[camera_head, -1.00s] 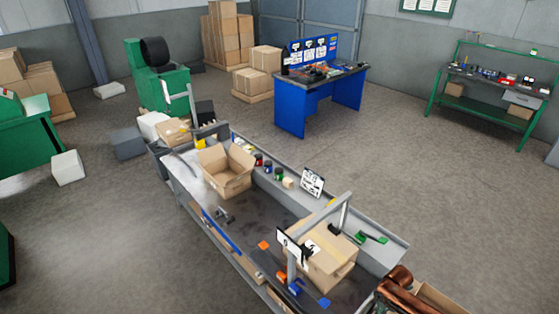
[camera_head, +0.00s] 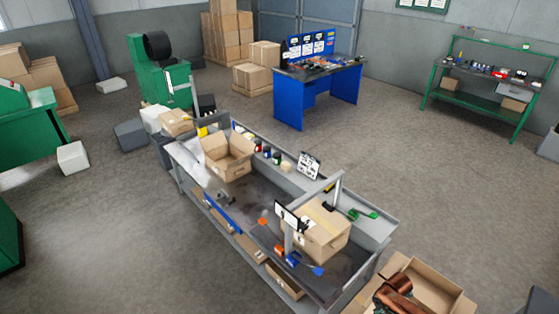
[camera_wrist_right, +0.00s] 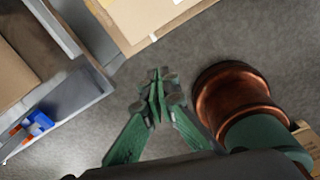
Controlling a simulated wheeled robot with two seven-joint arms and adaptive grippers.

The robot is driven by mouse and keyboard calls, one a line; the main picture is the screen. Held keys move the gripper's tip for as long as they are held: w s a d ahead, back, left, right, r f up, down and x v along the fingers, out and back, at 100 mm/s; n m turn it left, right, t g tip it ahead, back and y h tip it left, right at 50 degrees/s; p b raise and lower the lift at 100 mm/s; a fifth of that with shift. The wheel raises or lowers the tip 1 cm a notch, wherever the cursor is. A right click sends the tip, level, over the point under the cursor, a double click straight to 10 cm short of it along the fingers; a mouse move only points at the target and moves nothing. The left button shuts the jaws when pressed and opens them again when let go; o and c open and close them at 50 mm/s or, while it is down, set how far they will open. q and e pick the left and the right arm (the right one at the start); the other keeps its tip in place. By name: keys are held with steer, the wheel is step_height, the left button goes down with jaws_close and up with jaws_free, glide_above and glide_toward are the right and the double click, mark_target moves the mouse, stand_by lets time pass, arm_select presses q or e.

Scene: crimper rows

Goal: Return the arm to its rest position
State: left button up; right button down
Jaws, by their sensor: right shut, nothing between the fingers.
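My right gripper (camera_wrist_right: 157,90) shows in the right wrist view with its green fingers closed together. Nothing is between them, and grey floor shows beyond the tips. It is apart from the cardboard box at the top of that view. My right gripper does not show in the head view. My left gripper is in neither current view.
A grey workbench (camera_head: 356,300) holds an open carton (camera_head: 228,157), a closed carton (camera_head: 318,235) and small tools. Another open carton (camera_head: 440,282) stands at the lower right. A blue desk (camera_head: 288,105) and green bench (camera_head: 432,98) stand behind. Floor between is clear.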

steer(key=s+f+m+t+b, duration=0.1)
steer(key=s+f+m+b, duration=0.45)
steer(key=f, duration=0.95)
steer(key=s+f+m+t+b, duration=0.1)
steer(key=s+f+m+b, duration=0.2)
steer(key=s+f+m, duration=0.75)
arm_select(q)
step_height(320, 180, down, 17)
steer(key=b, duration=0.8)
steer(key=shift+w, duration=0.3)
arm_select(e)
steer(key=s+a+f+m, duration=0.2)
steer(key=s+a+f, duration=0.3)
steer(key=s+f, duration=0.7)
steer(key=s+a+f+m+g, duration=0.1)
steer(key=s+a+f, duration=0.4)
steer(key=s+f, duration=0.7)
steer(key=s+m, duration=0.1)
steer(key=s, duration=0.4)
steer(key=shift+s+m+g, duration=0.3)
steer(key=shift+s, duration=0.1)
